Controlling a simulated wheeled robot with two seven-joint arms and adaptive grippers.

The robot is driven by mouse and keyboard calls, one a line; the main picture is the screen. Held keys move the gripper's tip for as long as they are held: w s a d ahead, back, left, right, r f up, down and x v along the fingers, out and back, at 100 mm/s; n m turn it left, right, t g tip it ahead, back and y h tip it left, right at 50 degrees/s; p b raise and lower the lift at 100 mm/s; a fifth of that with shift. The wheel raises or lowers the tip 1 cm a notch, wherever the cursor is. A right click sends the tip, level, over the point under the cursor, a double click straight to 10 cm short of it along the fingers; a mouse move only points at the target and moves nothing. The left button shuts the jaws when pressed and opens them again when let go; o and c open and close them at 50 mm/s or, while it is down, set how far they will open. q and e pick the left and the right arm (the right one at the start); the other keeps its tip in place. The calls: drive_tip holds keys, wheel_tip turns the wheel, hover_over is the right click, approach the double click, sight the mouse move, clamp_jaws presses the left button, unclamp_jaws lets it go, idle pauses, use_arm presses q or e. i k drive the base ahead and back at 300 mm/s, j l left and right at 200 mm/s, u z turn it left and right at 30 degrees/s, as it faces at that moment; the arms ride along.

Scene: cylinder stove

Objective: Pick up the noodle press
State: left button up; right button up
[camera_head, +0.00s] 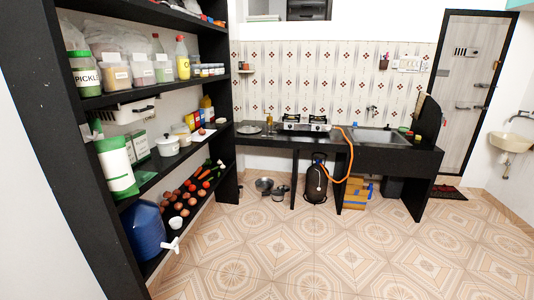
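I cannot make out a noodle press for certain. A small brownish upright object (269,125) stands on the black counter (345,148), left of the stove; it is too small to identify. A flat metal plate (248,129) lies left of it. Several small metal pots (265,185) sit on the floor by the shelf's end. Neither of my grippers is in view.
A black shelf unit with jars, a white pot (168,146), vegetables and a blue water container (143,230) fills the left. A stove (305,124), sink (378,136) and gas cylinder (316,184) with orange hose are at the back. The tiled floor (330,255) ahead is clear.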

sight(269, 119)
drive_tip(key=i+z, duration=0.1)
drive_tip(key=i, duration=0.8)
drive_tip(key=i+z, duration=0.1)
drive_tip(key=i, duration=1.75)
drive_tip(key=i+j+z, duration=0.15)
drive_tip(key=i, duration=0.75)
